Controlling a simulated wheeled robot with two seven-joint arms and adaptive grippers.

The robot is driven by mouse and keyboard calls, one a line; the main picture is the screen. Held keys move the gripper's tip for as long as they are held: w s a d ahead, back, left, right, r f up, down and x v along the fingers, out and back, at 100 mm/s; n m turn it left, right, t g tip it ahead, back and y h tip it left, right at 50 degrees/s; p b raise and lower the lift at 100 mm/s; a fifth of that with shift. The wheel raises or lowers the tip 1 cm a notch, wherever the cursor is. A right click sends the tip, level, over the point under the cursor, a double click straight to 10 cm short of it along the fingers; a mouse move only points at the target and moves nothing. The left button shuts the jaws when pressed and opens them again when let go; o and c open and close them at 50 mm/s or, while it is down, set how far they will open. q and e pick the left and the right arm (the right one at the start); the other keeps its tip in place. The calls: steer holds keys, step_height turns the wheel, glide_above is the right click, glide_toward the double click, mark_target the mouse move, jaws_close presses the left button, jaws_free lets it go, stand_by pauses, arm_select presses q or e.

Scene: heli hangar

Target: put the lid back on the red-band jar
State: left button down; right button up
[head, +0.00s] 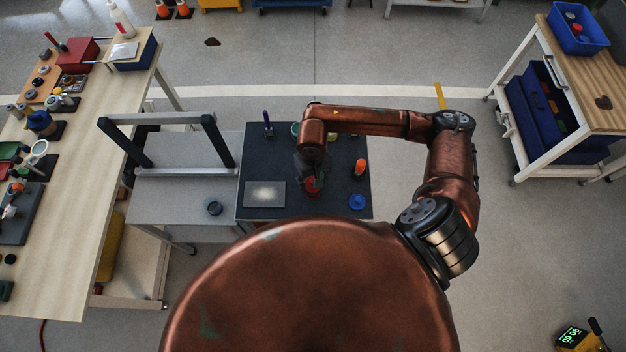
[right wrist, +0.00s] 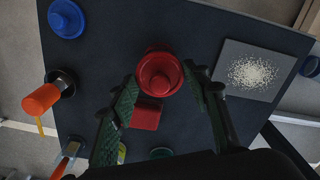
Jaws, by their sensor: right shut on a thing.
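The red lid (right wrist: 160,73), round with a raised knob, sits between the fingertips of my right gripper (right wrist: 161,80) in the right wrist view. The fingers are shut on it from both sides. In the head view the red lid (head: 311,185) shows at the front of my right gripper (head: 312,172), over the dark mat. A small red block-like patch (right wrist: 146,116) shows just beside the lid. I cannot make out a red-band jar; whether one is under the lid is hidden. My left gripper is not in view.
The dark mat (head: 270,148) also bears a blue lid (head: 357,202), an orange-topped item (head: 360,167), a grey speckled plate (head: 265,194) and a purple-handled tool (head: 267,123). A cluttered bench (head: 85,190) stands left.

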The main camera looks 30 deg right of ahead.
steer(key=shift+b, duration=0.45)
stand_by(0.3)
stand_by(0.3)
steer(key=o, duration=0.9)
steer(key=shift+o, duration=0.7)
steer(key=o, duration=0.4)
steer(key=shift+c, duration=0.2)
steer(key=shift+r+p, duration=1.1)
steer(key=shift+r, duration=2.4)
steer(key=shift+c, duration=0.5)
jaws_close()
